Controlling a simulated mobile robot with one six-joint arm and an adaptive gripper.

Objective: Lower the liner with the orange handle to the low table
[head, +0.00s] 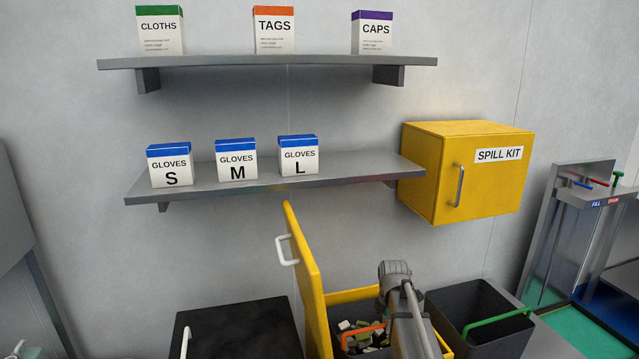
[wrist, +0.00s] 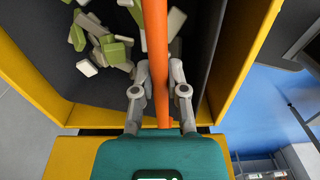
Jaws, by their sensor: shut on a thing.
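The dark grey liner (wrist: 204,48) has an orange handle (wrist: 154,35) across it and holds several white and green pieces (wrist: 97,40). It sits inside the yellow tub carrier (wrist: 255,50), whose walls show around it. In the head view the orange handle (head: 363,331) shows left of my arm, and the carrier's yellow lid (head: 310,285) stands open. My gripper (wrist: 159,80) is shut on the orange handle, one finger on each side. In the head view my arm hides the fingers and the liner's right part. I cannot make out a low table.
A dark bin (head: 475,298) with a green handle stands close on the right. A black-topped unit (head: 240,320) with a white handle is left of the open lid. Above are a yellow spill kit cabinet (head: 468,172) and a shelf (head: 275,182) with glove boxes.

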